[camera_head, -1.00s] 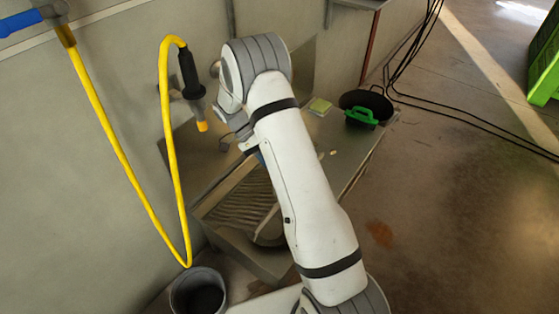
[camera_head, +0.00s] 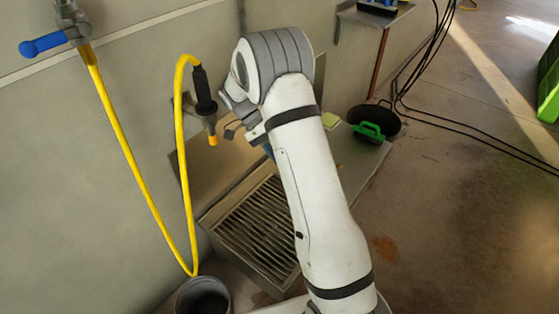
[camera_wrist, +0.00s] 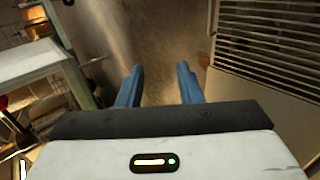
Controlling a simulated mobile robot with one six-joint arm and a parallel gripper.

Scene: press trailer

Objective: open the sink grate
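The sink grate (camera_head: 255,225) is a panel of dark parallel slats in the metal sink (camera_head: 225,258), left of my arm in the head view. It looks flat in its frame, and my arm hides its right side. My gripper (camera_wrist: 159,85) shows two blue fingers standing apart in the wrist view, with nothing between them. In the head view my arm hides most of the gripper. A slatted panel fills the upper right of the wrist view; I cannot tell for sure that it is the grate. The fingers are apart from it.
A yellow hose (camera_head: 181,150) with a black spray handle (camera_head: 204,90) hangs left of my arm. A dark bucket (camera_head: 203,297) stands below the sink. A black pan (camera_head: 375,122) with a green-handled item (camera_head: 369,131) is at the right.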

